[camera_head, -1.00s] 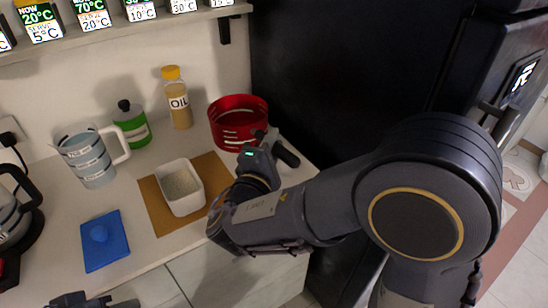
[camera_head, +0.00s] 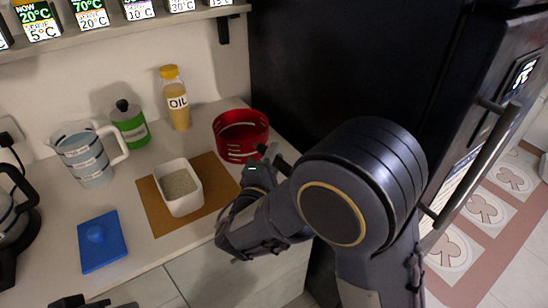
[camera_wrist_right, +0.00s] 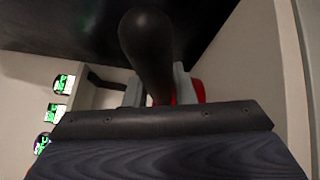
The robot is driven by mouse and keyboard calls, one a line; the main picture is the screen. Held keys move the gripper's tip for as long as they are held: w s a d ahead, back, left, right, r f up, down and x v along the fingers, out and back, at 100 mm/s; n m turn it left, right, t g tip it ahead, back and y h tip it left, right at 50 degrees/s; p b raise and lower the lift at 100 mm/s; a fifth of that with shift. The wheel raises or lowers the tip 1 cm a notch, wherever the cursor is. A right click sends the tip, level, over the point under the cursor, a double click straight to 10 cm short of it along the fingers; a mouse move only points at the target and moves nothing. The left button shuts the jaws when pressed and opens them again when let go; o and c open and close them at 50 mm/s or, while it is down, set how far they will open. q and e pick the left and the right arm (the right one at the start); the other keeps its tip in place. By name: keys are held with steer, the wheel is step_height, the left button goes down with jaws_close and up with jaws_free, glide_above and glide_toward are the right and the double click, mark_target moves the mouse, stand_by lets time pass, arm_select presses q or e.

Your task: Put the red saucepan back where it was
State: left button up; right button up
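The red saucepan (camera_head: 240,137) is at the right end of the counter, beside the dark fridge side. It looks roughly upright; I cannot tell whether its base touches the counter. My right gripper (camera_head: 266,162) is at its near right side, closed around the black handle. In the right wrist view the handle (camera_wrist_right: 147,45) runs between the pale fingers of the gripper (camera_wrist_right: 158,88), with a bit of the red pan (camera_wrist_right: 197,92) behind. My left gripper (camera_head: 78,301) only shows as a dark part at the bottom left edge; its fingers are unclear.
A white bowl (camera_head: 181,207) of pale grains stands on a brown board (camera_head: 216,190) left of my right arm. The oil bottle (camera_head: 177,110), green container (camera_head: 133,130), measuring jug (camera_head: 88,168) and blue lidded item (camera_head: 102,254) stand further left. A shelf (camera_head: 120,36) hangs above.

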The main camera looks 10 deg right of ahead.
steer(key=o, duration=0.4)
steer(key=shift+r+p, duration=0.3)
steer(key=shift+p, duration=0.05)
steer(key=b+v, duration=0.1)
steer(key=v, duration=1.1)
steer(key=shift+f, duration=0.15)
